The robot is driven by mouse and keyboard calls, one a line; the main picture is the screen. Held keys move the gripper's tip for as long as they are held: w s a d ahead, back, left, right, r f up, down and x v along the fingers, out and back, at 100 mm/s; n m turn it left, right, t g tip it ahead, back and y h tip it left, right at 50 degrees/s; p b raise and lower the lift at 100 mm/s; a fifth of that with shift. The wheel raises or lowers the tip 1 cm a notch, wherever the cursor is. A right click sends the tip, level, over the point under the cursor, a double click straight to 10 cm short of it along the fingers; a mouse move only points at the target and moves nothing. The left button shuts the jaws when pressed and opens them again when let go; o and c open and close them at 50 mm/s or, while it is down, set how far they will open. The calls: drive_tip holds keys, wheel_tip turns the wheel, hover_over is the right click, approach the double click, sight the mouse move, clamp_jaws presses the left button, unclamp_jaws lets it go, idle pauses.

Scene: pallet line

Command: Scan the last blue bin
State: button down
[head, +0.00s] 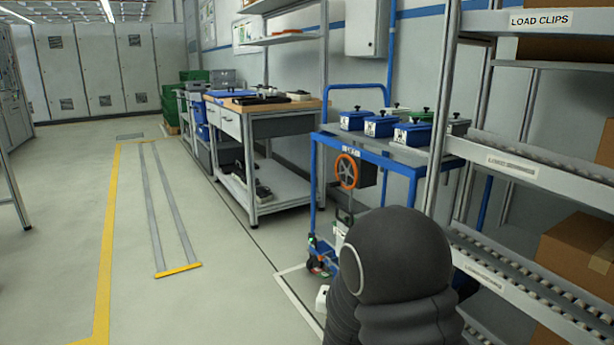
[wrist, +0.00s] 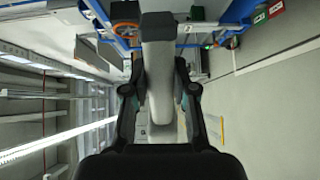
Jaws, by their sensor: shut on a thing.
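My gripper (wrist: 159,92) is shut on a pale grey, long-bodied device (wrist: 158,62) that looks like a hand scanner. In the head view my dark arm hides most of the gripper and device. Small blue bins with black knobs and white labels stand on the blue cart (head: 350,146): a left one (head: 354,121), a middle one (head: 379,127) and a front right one (head: 412,136). Another blue bin is partly seen behind them. I cannot tell which is the last to scan. The gripper is below and in front of the cart top, apart from the bins.
A roller rack (head: 540,165) with cardboard boxes stands close on the right. A workbench (head: 262,105) stands behind the cart. The floor (head: 225,285) to the left is clear.

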drive_tip(key=shift+s+a+r, duration=0.5)
drive_tip(key=shift+a+r, duration=0.15)
drive_tip(key=shift+a, duration=0.2)
drive_tip(key=shift+s+a+r, duration=0.45)
drive_tip(key=shift+a+r, duration=0.2)
drive_tip(key=shift+a, duration=0.2)
